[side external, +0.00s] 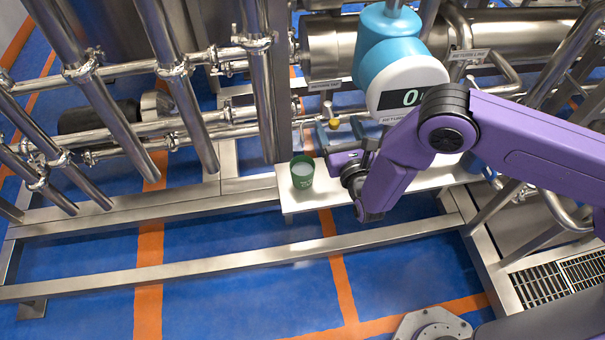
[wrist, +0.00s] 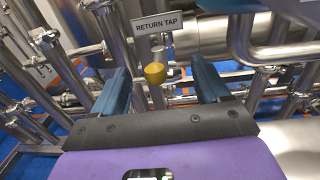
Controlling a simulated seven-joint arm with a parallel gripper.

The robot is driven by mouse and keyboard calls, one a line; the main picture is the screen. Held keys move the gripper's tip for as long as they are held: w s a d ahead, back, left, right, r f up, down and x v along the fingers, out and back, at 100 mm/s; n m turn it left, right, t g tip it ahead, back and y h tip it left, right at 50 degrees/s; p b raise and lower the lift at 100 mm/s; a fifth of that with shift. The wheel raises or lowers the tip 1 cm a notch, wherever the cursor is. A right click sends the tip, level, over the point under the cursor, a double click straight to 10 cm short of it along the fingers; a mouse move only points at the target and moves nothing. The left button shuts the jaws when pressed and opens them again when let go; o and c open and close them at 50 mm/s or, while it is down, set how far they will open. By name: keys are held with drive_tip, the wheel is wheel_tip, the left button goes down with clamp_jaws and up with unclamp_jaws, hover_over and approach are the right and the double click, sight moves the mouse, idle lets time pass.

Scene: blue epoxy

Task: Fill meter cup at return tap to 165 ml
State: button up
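In the wrist view the yellow knob (wrist: 155,73) shows between the two fingers (wrist: 161,75), with gaps on both sides. The RETURN TAP sign (wrist: 158,22) is above it. The cup is out of the wrist view.
A blue and white meter (side external: 400,75) hangs above my gripper; its display starts with 0, the rest hidden by my arm. Steel pipes (side external: 180,90) crowd the left and back. A frame rail (side external: 230,262) runs below the shelf. A floor grate (side external: 565,280) is at right.

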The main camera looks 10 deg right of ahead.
drive_tip(key=shift+o, duration=1.2)
drive_tip(key=shift+a, duration=0.1)
drive_tip(key=shift+s, duration=0.1)
drive_tip(key=shift+s, duration=0.2)
drive_tip(key=s, duration=0.6)
drive_tip(key=shift+s, duration=0.3)
drive_tip(key=shift+s, duration=0.1)
drive_tip(key=s+d, duration=0.1)
drive_tip(key=s, duration=1.6)
drive_tip(key=shift+d, duration=0.15)
